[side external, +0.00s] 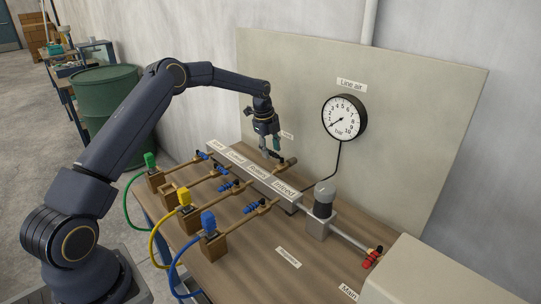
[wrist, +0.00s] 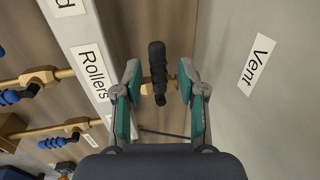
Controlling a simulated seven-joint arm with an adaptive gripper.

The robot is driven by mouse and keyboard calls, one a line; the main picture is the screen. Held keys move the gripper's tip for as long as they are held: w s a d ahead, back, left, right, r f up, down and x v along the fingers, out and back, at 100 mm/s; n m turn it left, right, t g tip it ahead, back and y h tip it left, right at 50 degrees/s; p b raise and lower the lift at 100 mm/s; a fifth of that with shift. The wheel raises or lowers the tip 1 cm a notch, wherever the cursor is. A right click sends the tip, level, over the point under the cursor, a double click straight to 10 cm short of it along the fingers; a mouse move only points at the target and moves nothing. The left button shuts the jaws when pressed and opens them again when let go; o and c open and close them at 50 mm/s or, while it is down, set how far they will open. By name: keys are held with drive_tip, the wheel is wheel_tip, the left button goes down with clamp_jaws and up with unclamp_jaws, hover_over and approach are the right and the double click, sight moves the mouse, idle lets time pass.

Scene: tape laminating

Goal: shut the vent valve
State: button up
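The vent valve shows in the wrist view as a black ribbed handle (wrist: 157,58) on a short brass stub, near the "Vent" label (wrist: 257,65). The handle lies across the stub. My gripper (wrist: 158,72) is open, with one teal-padded finger on each side of the handle and a gap on both sides. In the side external view my gripper (side external: 272,153) points down behind the grey manifold (side external: 255,172), close to the backboard, and partly hides the valve. A brass end (side external: 288,163) shows beside it.
Several blue-handled valves (side external: 228,186) line the manifold's front, with green, yellow and blue hoses before them. A pressure gauge (side external: 344,118) hangs on the backboard (side external: 420,110). A grey cylinder unit (side external: 322,205) and a red-handled valve (side external: 372,258) stand to the right.

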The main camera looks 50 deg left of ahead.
wheel_tip(320, 180, up, 12)
drive_tip(key=s, duration=0.2)
drive_tip(key=shift+s, duration=0.2)
drive_tip(key=shift+f, duration=0.1)
idle(0.3)
